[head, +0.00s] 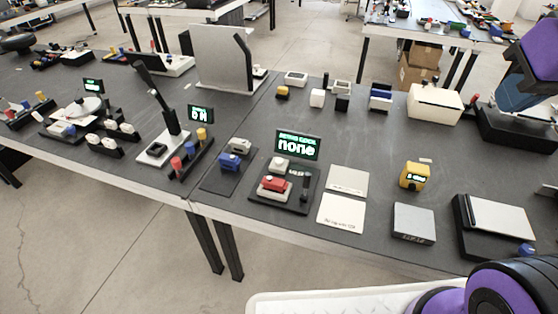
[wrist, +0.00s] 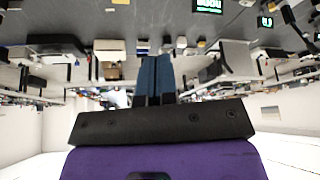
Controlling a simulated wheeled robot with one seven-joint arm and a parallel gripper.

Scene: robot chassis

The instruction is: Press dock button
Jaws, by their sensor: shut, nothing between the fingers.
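No label that I can read marks a dock button. A black unit (head: 292,204) near the table's front middle bears a red button block (head: 274,185), a white block (head: 277,165) and a green-lit display (head: 298,145) reading "none"; its small top line is blurred. My gripper (head: 510,102) is at the right edge in the head view, well right of this unit and apart from it. Its blue fingers (wrist: 155,78) are together and empty in the wrist view, which looks upside down. A lit display (wrist: 208,6) shows at that view's top edge.
A blue-button block (head: 230,160) stands left of the unit. Pale plates (head: 341,213), a yellow device (head: 414,176), a grey box (head: 413,223) and a black stand with a white slab (head: 497,218) lie to its right. A tall lever (head: 160,95) rises at left.

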